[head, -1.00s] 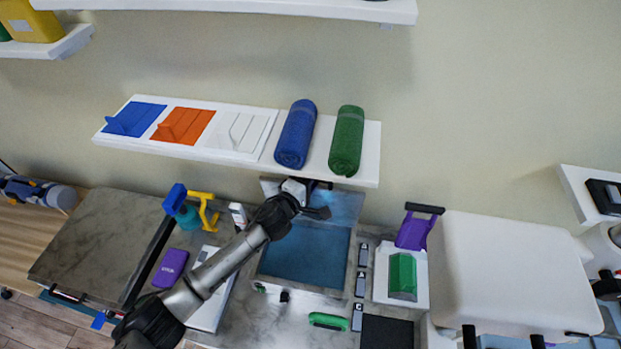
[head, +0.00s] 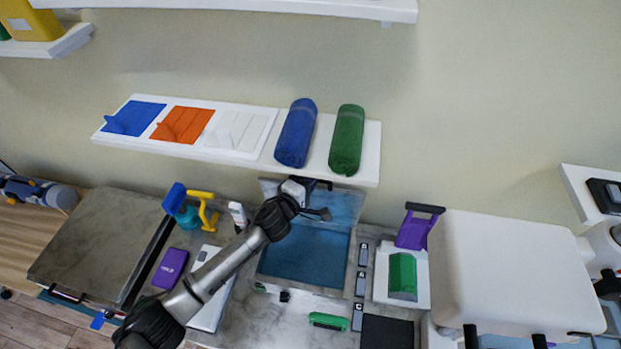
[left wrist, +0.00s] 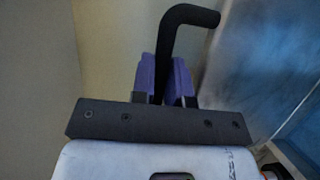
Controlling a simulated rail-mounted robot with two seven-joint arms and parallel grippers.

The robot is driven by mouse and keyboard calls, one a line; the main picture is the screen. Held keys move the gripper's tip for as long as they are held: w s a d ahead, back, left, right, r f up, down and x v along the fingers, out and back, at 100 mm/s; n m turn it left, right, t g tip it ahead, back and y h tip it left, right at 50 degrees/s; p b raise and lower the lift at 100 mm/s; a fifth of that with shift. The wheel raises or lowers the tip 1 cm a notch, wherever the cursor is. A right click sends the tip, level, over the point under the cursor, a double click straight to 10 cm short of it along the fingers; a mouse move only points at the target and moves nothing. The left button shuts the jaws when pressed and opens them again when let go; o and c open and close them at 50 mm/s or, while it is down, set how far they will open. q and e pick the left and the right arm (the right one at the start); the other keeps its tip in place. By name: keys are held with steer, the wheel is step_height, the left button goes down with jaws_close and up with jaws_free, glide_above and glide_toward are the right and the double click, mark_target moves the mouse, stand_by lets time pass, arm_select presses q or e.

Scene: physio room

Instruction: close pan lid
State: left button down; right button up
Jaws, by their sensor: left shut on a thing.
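The pan (head: 304,262) is a square basin with a blue inside, set in the grey counter. Its lid (head: 342,207) stands open and upright at the back edge of the pan, by the wall. My left gripper (head: 308,184) is at the lid's top edge, with its arm crossing in front of part of the lid. In the left wrist view, its purple finger pads (left wrist: 167,80) are shut on a bent black lid handle (left wrist: 190,15). The blue-grey lid shows at the right there. My right gripper is not in view.
A shelf (head: 372,145) with a blue roll (head: 296,133) and a green roll (head: 347,140) hangs just above the lid. A white tray (head: 418,297) with a green block stands right of the pan. A green-handled item (head: 328,321) lies in front.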

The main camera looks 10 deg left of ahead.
arm_select(q)
steer(key=s+f+m+t+h+b, duration=0.1)
steer(key=s+f+t+h+b, duration=0.1)
steer(key=s+b, duration=0.5)
steer(key=s+a+f+m+t+h+b, duration=0.1)
steer(key=s+f+m+t+h+b, duration=0.1)
steer(key=s+f+b, duration=0.3)
steer(key=shift+s+t+b, duration=0.4)
steer(key=shift+s+b, duration=0.7)
steer(key=shift+s, duration=0.3)
steer(key=shift+a+m, duration=0.1)
steer(key=shift+m, duration=0.2)
